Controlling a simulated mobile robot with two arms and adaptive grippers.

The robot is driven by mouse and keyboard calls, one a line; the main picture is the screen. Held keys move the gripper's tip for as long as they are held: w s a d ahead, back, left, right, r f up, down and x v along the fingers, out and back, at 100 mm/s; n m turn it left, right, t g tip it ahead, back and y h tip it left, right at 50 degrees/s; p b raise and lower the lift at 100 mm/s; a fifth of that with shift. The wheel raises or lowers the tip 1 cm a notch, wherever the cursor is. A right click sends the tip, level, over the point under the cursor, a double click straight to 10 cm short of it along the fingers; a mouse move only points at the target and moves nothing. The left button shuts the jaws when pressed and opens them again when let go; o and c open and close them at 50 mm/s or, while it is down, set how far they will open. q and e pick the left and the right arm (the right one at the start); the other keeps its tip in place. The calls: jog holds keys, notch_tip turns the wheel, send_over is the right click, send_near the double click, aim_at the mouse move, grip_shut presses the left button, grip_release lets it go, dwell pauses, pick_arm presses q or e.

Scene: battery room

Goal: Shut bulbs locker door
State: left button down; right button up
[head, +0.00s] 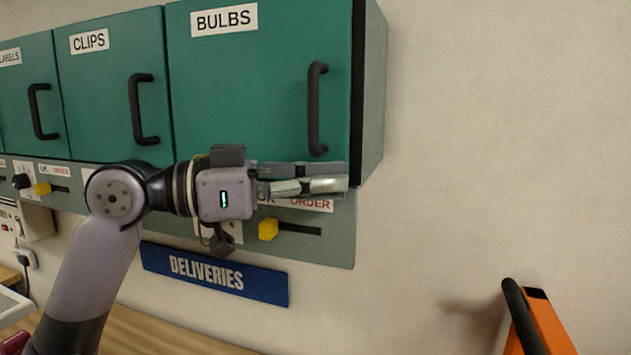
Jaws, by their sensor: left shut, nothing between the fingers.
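The bulbs locker door (250,95) is a teal panel with a white "BULBS" label and a black vertical handle (316,108) near its right edge. It stands shut or nearly shut. A dark strip runs between its right edge and the grey cabinet side (371,90), and I cannot tell whether the door is fully flush. My left gripper (345,176) is shut and empty, pointing right, in front of the door's lower right edge and below the handle. It hides part of that edge; contact cannot be told. My right gripper is not in view.
The clips door (105,100) and labels door (18,100) to the left look shut. Below are a strip with yellow sliders (268,229), a blue "DELIVERIES" sign (215,274) and a wooden worktop (150,335). An orange object (545,320) stands lower right. Bare wall lies right of the lockers.

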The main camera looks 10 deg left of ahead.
pick_arm(q)
jog(key=w, duration=0.1)
jog(key=w+d, duration=0.1)
jog(key=shift+w, duration=0.3)
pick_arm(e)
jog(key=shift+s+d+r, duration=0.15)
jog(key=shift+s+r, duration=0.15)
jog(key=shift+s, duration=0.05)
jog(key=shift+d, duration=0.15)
pick_arm(q)
jog(key=shift+s+d+p, duration=0.1)
jog(key=shift+p, duration=0.2)
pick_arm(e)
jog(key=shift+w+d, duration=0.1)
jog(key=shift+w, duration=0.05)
